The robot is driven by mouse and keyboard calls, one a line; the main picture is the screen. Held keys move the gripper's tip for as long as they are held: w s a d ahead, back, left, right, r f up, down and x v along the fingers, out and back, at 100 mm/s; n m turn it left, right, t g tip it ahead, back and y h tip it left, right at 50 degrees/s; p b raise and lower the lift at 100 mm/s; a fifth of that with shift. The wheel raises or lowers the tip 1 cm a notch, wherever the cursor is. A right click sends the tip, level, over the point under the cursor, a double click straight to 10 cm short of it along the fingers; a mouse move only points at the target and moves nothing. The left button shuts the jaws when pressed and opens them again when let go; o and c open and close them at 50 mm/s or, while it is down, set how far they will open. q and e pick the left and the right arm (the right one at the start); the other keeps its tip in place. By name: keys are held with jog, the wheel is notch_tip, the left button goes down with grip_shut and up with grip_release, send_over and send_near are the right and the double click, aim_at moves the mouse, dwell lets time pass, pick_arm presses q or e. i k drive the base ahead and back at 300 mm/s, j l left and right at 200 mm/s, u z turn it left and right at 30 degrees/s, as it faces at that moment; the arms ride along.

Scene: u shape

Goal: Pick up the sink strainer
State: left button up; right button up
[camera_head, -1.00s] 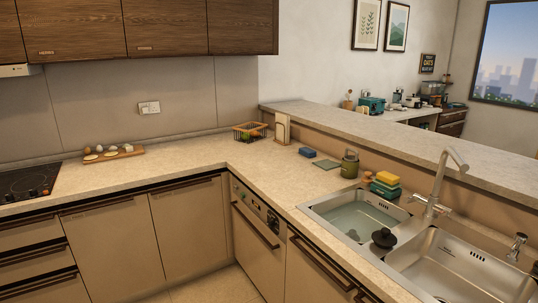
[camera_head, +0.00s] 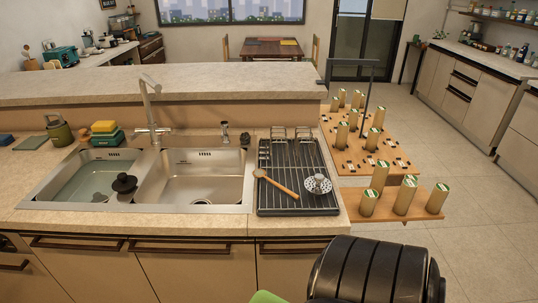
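A round silver perforated piece with a raised knob (camera_head: 318,184), which looks like the sink strainer, lies on the right part of the black drying rack (camera_head: 290,204). A wooden spoon (camera_head: 276,183) lies to its left on the same rack. A dark round piece with a knob (camera_head: 124,184) sits at the divider between the two sink basins; I cannot tell its exact kind. Neither of my grippers shows in the head view.
The double sink (camera_head: 203,180) with its tall faucet (camera_head: 152,108) is left of the rack. Wooden boards with several upright rolls (camera_head: 404,194) stand right of the counter. A large dark ribbed shape (camera_head: 376,271) at the bottom is unclear. Open floor lies at right.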

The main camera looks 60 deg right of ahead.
aim_at(317, 185)
jog(key=z, duration=2.3)
